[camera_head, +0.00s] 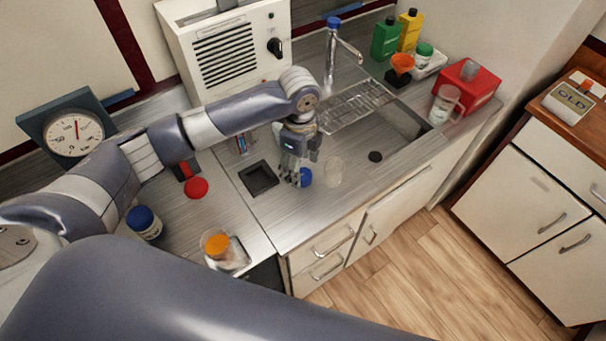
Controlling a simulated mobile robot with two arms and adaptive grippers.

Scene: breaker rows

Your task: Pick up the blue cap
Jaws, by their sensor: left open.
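A blue cap (306,177) sits on the steel counter, left of the sink. My left gripper (294,177) points down right beside it, its fingertips close to the cap's left side and partly overlapping it in view. The fingers are open; whether they touch the cap or straddle it, I cannot tell. Another blue lid tops a jar (144,223) at the lower left. My right gripper is not in view.
A clear glass (333,172) stands just right of the cap. A dark square tray (259,179) lies to its left. The sink (401,126) is behind and to the right. A jar with orange contents (216,244) stands near the front edge.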

